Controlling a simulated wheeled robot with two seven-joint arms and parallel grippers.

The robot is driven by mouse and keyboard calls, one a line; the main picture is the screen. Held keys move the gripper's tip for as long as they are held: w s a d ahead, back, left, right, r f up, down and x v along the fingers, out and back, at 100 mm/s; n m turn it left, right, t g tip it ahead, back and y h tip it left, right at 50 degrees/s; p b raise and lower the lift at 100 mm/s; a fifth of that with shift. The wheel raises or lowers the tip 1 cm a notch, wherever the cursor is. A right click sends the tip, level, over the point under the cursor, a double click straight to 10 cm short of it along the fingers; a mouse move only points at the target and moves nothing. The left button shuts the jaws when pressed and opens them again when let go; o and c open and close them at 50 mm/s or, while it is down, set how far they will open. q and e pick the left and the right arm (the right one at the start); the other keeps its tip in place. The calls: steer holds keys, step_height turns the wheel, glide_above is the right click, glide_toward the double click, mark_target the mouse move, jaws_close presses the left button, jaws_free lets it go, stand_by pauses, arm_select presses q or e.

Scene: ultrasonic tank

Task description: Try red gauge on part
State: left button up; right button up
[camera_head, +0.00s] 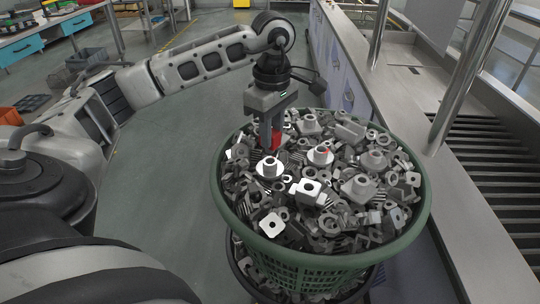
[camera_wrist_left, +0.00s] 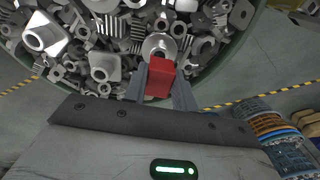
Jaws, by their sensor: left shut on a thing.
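My left gripper (camera_head: 269,142) is shut on the red gauge (camera_head: 276,139), a small red block. It hangs over the back left of the green basket (camera_head: 222,190), just above the grey metal parts. In the left wrist view the red gauge (camera_wrist_left: 160,78) sits between the two fingers, and its far end lies close to a round flanged part with a bore (camera_wrist_left: 159,46). I cannot tell whether they touch. In the head view a flanged part with a raised hub (camera_head: 269,168) lies just below the fingers. My right gripper is not in view.
The basket is heaped with several loose metal parts. A metal counter (camera_head: 465,215) with slatted rollers (camera_head: 490,170) runs along the right. A workbench (camera_head: 50,30) with blue drawers stands at the far left. The floor (camera_head: 180,180) left of the basket is clear.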

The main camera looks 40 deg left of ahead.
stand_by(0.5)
arm_select(q)
steer(key=shift+f+b, duration=0.4)
steer(key=shift+f, duration=0.05)
steer(key=shift+f+b, duration=0.3)
steer(key=shift+f, duration=0.4)
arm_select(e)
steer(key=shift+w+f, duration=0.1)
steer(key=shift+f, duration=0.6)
arm_select(q)
steer(key=shift+s+f+b, duration=0.1)
steer(key=shift+f+b, duration=0.3)
steer(key=shift+b, duration=0.1)
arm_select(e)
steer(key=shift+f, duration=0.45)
